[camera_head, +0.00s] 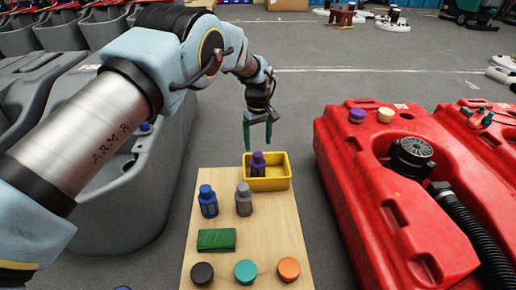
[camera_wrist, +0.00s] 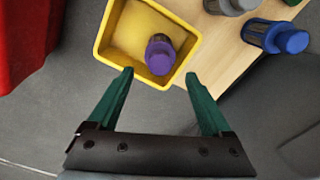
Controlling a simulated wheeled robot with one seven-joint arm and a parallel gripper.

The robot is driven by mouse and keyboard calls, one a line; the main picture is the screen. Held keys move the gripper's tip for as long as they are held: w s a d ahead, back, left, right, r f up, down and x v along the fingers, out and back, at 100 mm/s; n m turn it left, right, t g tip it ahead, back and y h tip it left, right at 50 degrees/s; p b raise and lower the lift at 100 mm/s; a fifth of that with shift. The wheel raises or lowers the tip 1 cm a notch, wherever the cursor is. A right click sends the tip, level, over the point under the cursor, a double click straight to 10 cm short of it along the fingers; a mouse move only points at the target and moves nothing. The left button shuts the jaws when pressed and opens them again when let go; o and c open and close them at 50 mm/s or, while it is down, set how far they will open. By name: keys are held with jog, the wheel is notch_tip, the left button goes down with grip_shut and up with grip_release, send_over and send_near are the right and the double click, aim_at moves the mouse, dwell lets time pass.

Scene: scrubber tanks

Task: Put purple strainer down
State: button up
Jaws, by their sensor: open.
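The purple strainer (camera_head: 258,163) stands in the yellow bin (camera_head: 280,183) at the far end of the wooden board. In the wrist view the strainer (camera_wrist: 160,55) shows its purple cap, near the bin's wall (camera_wrist: 103,45) on the side closest to my fingers. My gripper (camera_head: 258,148) hangs above and just behind the bin. In the wrist view its two green fingers (camera_wrist: 158,88) are spread apart with nothing between them, and the strainer is beyond the fingertips.
A blue strainer (camera_head: 208,202) and a grey strainer (camera_head: 244,200) stand on the wooden board (camera_head: 225,270), with a green block (camera_head: 216,240) and black, teal and orange caps nearer. Red tanks (camera_head: 350,190) stand to the right, a grey tank (camera_head: 125,190) to the left.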

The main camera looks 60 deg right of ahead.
jog(key=shift+r, duration=0.8)
